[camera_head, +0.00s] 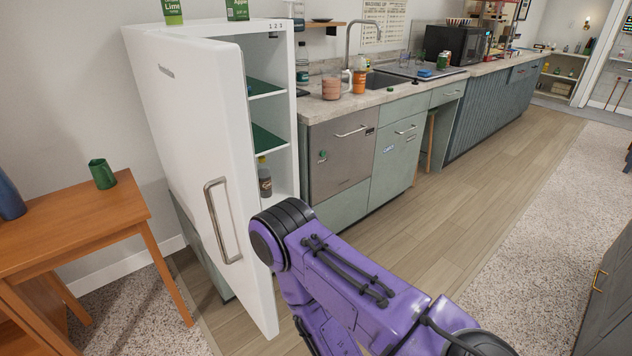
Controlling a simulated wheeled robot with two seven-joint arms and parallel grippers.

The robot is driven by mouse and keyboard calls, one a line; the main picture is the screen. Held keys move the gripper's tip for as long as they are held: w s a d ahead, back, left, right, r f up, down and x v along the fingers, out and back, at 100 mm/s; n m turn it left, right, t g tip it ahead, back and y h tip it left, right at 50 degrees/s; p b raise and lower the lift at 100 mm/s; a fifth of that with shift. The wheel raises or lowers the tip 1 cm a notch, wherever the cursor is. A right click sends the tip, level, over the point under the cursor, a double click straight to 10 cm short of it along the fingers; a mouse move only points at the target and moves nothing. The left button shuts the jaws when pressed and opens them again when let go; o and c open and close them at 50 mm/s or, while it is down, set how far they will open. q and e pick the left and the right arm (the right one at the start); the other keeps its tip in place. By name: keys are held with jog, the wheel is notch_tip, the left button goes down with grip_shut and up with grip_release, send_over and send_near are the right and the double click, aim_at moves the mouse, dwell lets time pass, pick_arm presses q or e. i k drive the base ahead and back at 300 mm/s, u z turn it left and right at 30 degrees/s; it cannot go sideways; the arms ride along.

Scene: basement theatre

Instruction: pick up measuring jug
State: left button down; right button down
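A clear jug-like vessel with pinkish-brown contents (331,86) stands upright on the kitchen counter, left of the sink. A handle shows at its right side. It looks like the measuring jug, but markings are too small to tell. A green jug or mug (102,174) stands upright on the wooden table at the left. My purple arm comes up from the bottom right, in front of the open fridge. Neither of my grippers shows, so I cannot see what they hold.
The white fridge door (208,150) stands open toward me, with a dark bottle (264,178) inside the fridge. An orange-labelled bottle (359,80) stands close right of the clear vessel. The wooden floor (490,170) along the counter (400,92) is clear.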

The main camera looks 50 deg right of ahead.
aim_at(330, 76)
jog(key=z, duration=0.75)
jog(key=i, duration=1)
jog(key=u, duration=0.05)
